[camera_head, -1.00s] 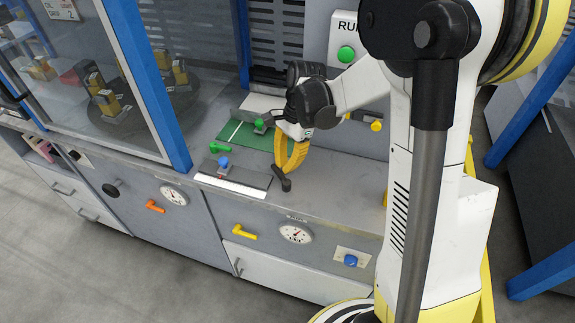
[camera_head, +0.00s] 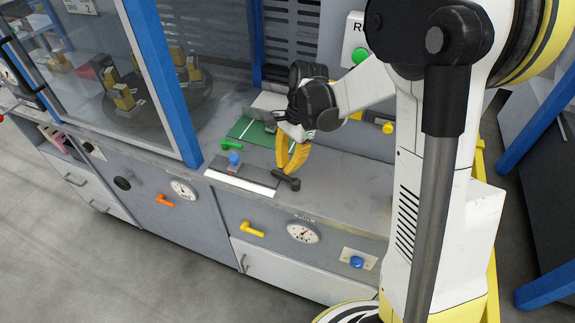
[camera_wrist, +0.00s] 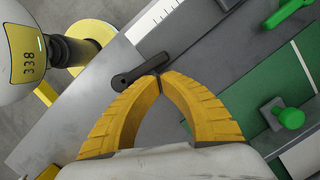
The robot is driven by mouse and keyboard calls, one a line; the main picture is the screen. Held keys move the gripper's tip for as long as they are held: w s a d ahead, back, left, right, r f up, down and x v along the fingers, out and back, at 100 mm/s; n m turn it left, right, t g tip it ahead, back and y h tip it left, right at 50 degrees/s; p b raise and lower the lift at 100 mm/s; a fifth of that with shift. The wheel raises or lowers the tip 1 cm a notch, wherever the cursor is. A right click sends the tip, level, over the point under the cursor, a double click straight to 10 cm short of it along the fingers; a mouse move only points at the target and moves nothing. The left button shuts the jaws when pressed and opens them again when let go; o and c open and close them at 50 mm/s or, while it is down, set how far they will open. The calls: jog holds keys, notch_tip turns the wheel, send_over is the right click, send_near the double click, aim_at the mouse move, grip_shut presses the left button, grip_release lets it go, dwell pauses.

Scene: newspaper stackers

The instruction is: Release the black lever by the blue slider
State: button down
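The black lever (camera_head: 286,179) lies on the counter just right of the slider plate; its round end points right and toward the front edge. It also shows in the wrist view (camera_wrist: 138,73), past my fingertips. The blue slider (camera_head: 234,159) is a blue knob on a dark plate with a white scale strip along its front; the knob is not in the wrist view. My gripper (camera_head: 285,171) points down with its yellow fingers at the lever. In the wrist view the fingertips (camera_wrist: 162,75) come together against the lever's side; I see no lever clearly between them.
A green handle (camera_head: 231,145) is behind the slider, beside a green panel (camera_head: 250,130). A glass case with a blue post (camera_head: 165,90) stands on the left. Yellow (camera_head: 252,229) and orange (camera_head: 165,201) handles and a blue button (camera_head: 356,262) are on the cabinet front.

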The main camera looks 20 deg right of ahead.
dwell(0.4)
jog(key=s+v, duration=0.1)
jog(key=v, duration=1.1)
jog(key=shift+w, duration=0.45)
jog(key=s+a+r+n+t+h, duration=0.1)
jog(key=s+n+t, duration=0.3)
jog(key=s+n, duration=0.3)
jog(key=s+a+r+n+t+h, duration=0.1)
jog(key=s+n+t, duration=0.3)
jog(key=s+n, duration=0.3)
jog(key=shift+s+r+h, duration=0.2)
jog(key=shift+s+h, duration=0.1)
jog(key=shift+s, duration=0.7)
